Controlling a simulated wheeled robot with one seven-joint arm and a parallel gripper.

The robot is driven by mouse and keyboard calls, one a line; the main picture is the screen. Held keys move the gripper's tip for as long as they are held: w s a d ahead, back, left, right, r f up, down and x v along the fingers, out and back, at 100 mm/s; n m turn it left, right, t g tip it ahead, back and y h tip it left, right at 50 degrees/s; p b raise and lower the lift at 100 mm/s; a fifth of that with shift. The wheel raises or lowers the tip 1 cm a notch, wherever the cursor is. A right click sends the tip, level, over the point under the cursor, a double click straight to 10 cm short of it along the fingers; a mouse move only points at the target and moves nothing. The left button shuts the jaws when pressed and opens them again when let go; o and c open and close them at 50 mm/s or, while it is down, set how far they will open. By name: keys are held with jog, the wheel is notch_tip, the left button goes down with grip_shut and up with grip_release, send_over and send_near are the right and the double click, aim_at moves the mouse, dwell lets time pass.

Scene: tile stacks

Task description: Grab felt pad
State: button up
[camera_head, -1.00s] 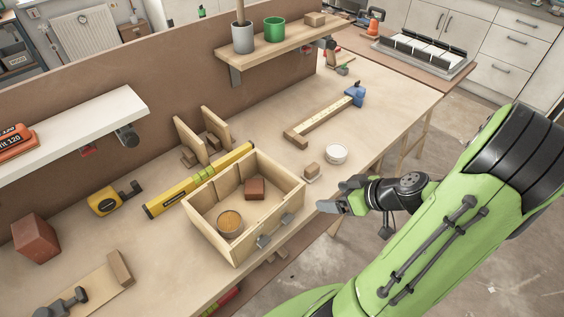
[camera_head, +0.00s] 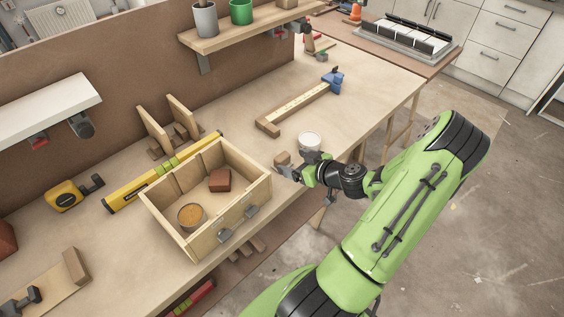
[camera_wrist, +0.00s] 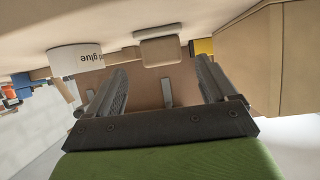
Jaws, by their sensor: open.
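A small tan block-like piece (camera_head: 283,158) sits near the front edge of the workbench, just beyond my gripper (camera_head: 290,172). In the wrist view, the same piece (camera_wrist: 160,50) shows ahead of and between the fingers of my gripper (camera_wrist: 162,74), with a thin paler layer on its table side. I cannot tell for sure whether the felt pad is this piece or that layer. My gripper is open, with nothing between its fingers.
A white glue tub (camera_head: 309,141) stands right beside the piece; it also shows in the wrist view (camera_wrist: 76,60). An open wooden box (camera_head: 240,207) holding a brown block (camera_head: 219,180) and a round tin (camera_head: 191,217) stands to the left.

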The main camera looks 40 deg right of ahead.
aim_at(286, 159)
jog(key=x, duration=0.4)
jog(key=shift+w+a, duration=0.1)
jog(key=shift+w, duration=0.15)
jog(key=c, duration=1.1)
jog(key=shift+r, duration=0.1)
